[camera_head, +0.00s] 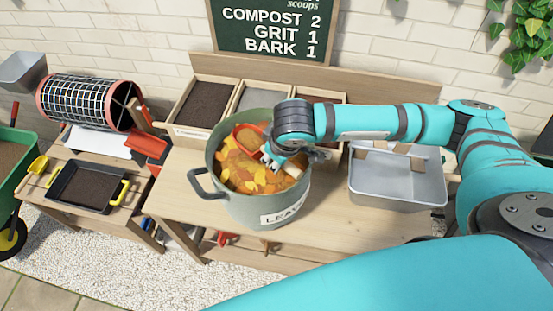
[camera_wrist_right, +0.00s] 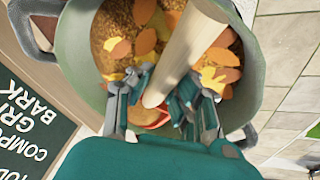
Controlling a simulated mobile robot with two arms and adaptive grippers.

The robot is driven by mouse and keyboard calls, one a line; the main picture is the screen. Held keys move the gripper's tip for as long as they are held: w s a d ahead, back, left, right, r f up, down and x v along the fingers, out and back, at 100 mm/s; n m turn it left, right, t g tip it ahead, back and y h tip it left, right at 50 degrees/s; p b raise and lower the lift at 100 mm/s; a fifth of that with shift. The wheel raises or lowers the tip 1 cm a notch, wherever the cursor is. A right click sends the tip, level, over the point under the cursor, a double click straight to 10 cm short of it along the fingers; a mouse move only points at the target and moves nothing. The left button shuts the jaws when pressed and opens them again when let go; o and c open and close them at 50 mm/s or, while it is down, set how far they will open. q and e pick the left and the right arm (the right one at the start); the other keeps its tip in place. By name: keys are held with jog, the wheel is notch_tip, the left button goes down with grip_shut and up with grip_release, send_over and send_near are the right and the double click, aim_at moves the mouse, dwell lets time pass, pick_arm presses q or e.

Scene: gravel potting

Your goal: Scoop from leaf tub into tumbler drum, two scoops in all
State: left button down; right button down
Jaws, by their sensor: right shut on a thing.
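The leaf tub (camera_head: 238,207), grey-green with a label starting "LEA", stands on the bench full of orange and yellow leaves (camera_head: 240,177). My right gripper (camera_head: 273,158) is inside the tub's rim, shut on the scoop (camera_head: 246,136). The scoop's red bowl is at the far side of the tub, with brown material showing in it. In the right wrist view, the scoop's pale wooden handle (camera_wrist_right: 190,48) passes between the fingers of my right gripper (camera_wrist_right: 155,95). The tumbler drum (camera_head: 88,101), black mesh with red rims, lies at the left. My left gripper is out of view.
Wooden bins (camera_head: 203,102) of material stand behind the tub. A grey metal basin (camera_head: 398,190) sits to its right. A black tray (camera_head: 88,187) with yellow handles lies below the drum beside a red chute (camera_head: 148,146). A chalkboard (camera_head: 272,30) lists compost, grit and bark scoops.

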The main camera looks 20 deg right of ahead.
jog(key=v, duration=0.1)
jog(key=p+v, duration=0.2)
jog(key=shift+d, duration=0.25)
jog(key=shift+r+t, duration=0.2)
jog(key=shift+t, duration=0.1)
jog(key=shift+s+r, duration=0.1)
jog(key=shift+r, duration=0.6)
jog(key=shift+s+d+r+t, duration=0.1)
jog(key=shift+s+r+t, duration=0.1)
jog(key=shift+r, duration=0.3)
jog(key=shift+s+d+r+t, duration=0.1)
jog(key=shift+s+r+t, duration=0.15)
jog(key=shift+r, duration=0.3)
jog(key=shift+s+r, duration=0.15)
jog(key=shift+r, duration=0.8)
jog(key=shift+s, duration=0.1)
